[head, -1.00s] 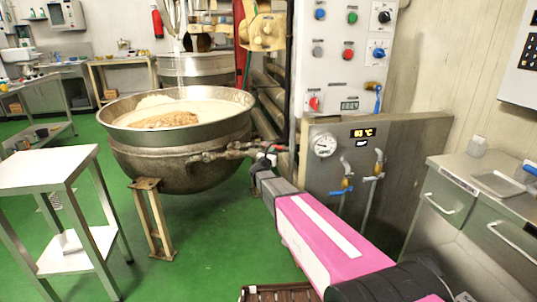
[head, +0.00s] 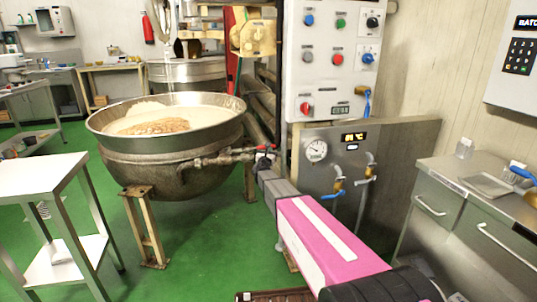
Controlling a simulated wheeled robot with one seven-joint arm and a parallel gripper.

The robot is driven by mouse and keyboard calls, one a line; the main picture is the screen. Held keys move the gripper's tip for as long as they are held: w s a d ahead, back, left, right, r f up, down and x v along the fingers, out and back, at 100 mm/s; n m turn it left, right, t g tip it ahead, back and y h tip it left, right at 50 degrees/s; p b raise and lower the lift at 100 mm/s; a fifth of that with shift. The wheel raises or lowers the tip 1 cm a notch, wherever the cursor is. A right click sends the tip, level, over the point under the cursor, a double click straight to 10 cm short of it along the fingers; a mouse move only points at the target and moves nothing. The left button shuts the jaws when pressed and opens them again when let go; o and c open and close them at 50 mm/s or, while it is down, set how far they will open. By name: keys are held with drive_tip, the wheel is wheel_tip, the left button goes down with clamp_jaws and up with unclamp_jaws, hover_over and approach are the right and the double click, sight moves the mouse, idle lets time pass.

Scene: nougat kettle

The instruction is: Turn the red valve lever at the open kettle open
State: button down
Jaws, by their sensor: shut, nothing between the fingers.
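The open kettle (head: 165,172) is a large steel bowl with pale nougat and a brown heap in it. A pipe with valve fittings (head: 215,159) runs from its right side towards the control panel. A small red lever (head: 264,147) shows at the right end of this pipe. My gripper (head: 265,162) is shut and empty, right at or just below the lever. I cannot tell whether it touches the lever. My pink and grey arm reaches in from the lower right and hides what lies behind it.
A control panel (head: 328,75) with buttons stands behind, above a steel cabinet with a gauge (head: 316,150) and blue-handled taps (head: 335,190). A white side table (head: 40,173) stands at left, a steel counter (head: 440,180) at right. Green floor (head: 200,240) is open in front of the kettle.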

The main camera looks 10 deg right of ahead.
drive_tip(key=shift+w, duration=0.4)
drive_tip(key=shift+w+d, duration=0.1)
idle(0.3)
drive_tip(key=s+f+n+g+y, duration=0.4)
drive_tip(key=s+f+n+y, duration=0.15)
drive_tip(key=s+n, duration=0.7)
drive_tip(key=s+f+n+g+y, duration=0.4)
drive_tip(key=s+f+n, duration=0.2)
drive_tip(key=s+n, duration=0.6)
drive_tip(key=s+d+f+n+g+h, duration=0.1)
drive_tip(key=s+n+g, duration=0.4)
drive_tip(key=s, duration=0.7)
drive_tip(key=s+d+f+n+g+h, duration=0.1)
drive_tip(key=s+d+f+n+g, duration=0.2)
drive_tip(key=s+n, duration=0.7)
drive_tip(key=s+d+g, duration=0.2)
drive_tip(key=g, duration=0.1)
